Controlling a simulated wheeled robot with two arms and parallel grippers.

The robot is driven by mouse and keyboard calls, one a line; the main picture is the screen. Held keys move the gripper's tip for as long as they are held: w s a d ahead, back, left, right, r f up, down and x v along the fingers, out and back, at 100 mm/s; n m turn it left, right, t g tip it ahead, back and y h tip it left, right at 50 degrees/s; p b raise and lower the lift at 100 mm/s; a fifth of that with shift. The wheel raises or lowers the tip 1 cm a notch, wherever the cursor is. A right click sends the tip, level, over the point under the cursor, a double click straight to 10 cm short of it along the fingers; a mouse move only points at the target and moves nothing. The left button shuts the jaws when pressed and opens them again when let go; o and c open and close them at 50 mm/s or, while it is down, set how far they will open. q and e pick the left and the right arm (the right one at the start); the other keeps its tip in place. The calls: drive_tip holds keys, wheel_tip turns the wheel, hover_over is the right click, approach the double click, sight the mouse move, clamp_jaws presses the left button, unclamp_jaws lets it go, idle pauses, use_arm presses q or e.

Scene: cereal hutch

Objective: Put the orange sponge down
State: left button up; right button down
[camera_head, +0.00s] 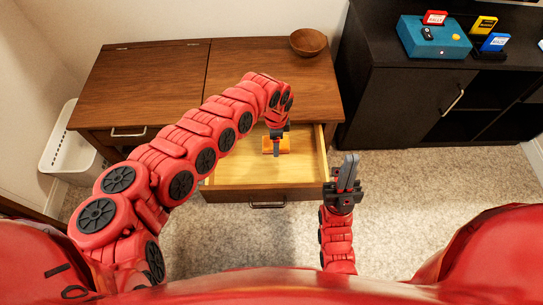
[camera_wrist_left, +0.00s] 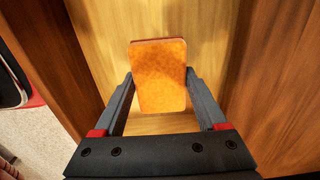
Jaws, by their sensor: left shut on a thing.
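The orange sponge (camera_head: 285,146) is inside the open drawer (camera_head: 235,171) in the head view. In the left wrist view the sponge (camera_wrist_left: 160,75) is an orange block between the two fingers, over the light wood drawer bottom. My left gripper (camera_head: 276,150) reaches down into the drawer and is shut on the sponge. I cannot tell whether the sponge touches the drawer bottom. My right gripper (camera_head: 348,172) is in front of the drawer's right corner, pointing up, with its fingers together and nothing between them.
A wooden bowl (camera_head: 308,42) stands on the brown cabinet top (camera_head: 150,82). A white basket (camera_head: 62,150) is at the left. A black cabinet (camera_head: 400,98) at the right holds a teal box (camera_head: 433,38) and small coloured items. The carpet at the right is clear.

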use_arm(q)
wheel_tip(320, 180, down, 4)
drive_tip(key=shift+w+f+b, duration=0.1)
drive_tip(key=shift+w+b, duration=0.05)
drive_tip(key=shift+b, duration=0.4)
wheel_tip(320, 180, down, 4)
drive_tip(key=shift+r+b, duration=0.15)
drive_tip(key=shift+b, duration=0.75)
drive_tip(key=shift+a+r, duration=0.1)
drive_tip(key=shift+r, duration=0.05)
drive_tip(key=o, duration=0.9)
drive_tip(key=shift+f, duration=0.2)
drive_tip(key=shift+c, duration=0.2)
drive_tip(key=o, duration=0.4)
wheel_tip(320, 180, up, 11)
drive_tip(key=p, duration=0.5)
drive_tip(key=shift+r, duration=0.75)
